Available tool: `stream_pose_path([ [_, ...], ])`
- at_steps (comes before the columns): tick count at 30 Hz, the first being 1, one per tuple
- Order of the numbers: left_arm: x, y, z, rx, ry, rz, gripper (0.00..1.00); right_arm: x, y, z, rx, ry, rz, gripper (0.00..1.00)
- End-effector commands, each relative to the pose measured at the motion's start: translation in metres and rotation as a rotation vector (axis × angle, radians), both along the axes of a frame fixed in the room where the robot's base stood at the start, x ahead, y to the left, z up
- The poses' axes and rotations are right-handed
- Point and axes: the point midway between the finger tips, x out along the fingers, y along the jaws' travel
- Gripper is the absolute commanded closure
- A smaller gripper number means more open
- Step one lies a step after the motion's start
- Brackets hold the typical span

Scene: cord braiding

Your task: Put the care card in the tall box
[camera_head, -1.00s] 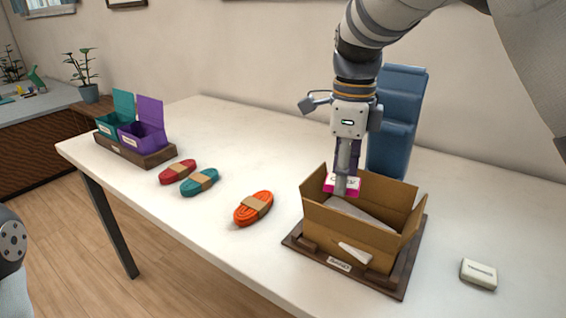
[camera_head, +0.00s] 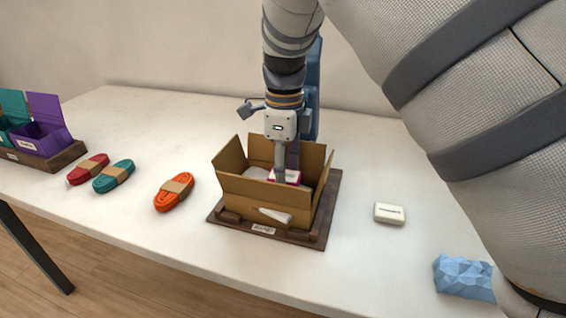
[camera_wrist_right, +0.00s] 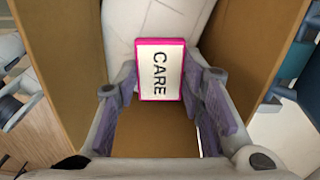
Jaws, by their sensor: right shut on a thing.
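The care card (camera_head: 292,177) is white with a pink edge. It reads "CARE" in the right wrist view (camera_wrist_right: 158,70). My right gripper (camera_head: 280,177) points down into the open cardboard box (camera_head: 250,196) and is shut on the card between its two fingers. The card is inside the box's opening, below the tops of the raised flaps. A pale grey-white thing (camera_wrist_right: 150,22) lies in the box near the card. Whether the card touches it or the floor is unclear. The front wall partly hides the inside. My left gripper is out of view.
The box stands on a dark wooden tray (camera_head: 318,236). A tall blue thing (camera_head: 313,90) stands behind my right arm. Orange (camera_head: 174,192), teal (camera_head: 113,176) and red (camera_head: 88,169) cord bundles lie left. A small white block (camera_head: 389,214) and a blue faceted thing (camera_head: 464,277) lie right.

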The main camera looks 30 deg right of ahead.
Motion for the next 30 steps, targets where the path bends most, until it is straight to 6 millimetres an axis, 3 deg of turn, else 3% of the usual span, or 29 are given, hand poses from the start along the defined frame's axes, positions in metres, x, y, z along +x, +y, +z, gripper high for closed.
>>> stream_pose_path([
  [1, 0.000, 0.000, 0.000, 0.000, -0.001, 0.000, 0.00, 0.000, 0.000, 0.001, 0.001, -0.001, 0.000, 0.76],
  [3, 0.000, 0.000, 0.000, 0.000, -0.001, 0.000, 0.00, 0.000, 0.000, 0.001, 0.001, -0.001, 0.000, 0.53],
  [5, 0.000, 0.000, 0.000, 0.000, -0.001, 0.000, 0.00, 0.000, 0.000, 0.001, 0.001, -0.001, 0.000, 0.41],
  [16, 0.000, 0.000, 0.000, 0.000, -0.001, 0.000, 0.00, 0.001, 0.000, 0.009, 0.001, -0.002, 0.001, 0.41],
  [24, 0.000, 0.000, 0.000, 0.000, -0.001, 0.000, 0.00, 0.002, -0.001, 0.079, 0.000, -0.006, 0.001, 0.41],
  [30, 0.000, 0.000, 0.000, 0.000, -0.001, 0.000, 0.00, 0.001, -0.001, 0.114, 0.000, -0.003, 0.001, 0.41],
])
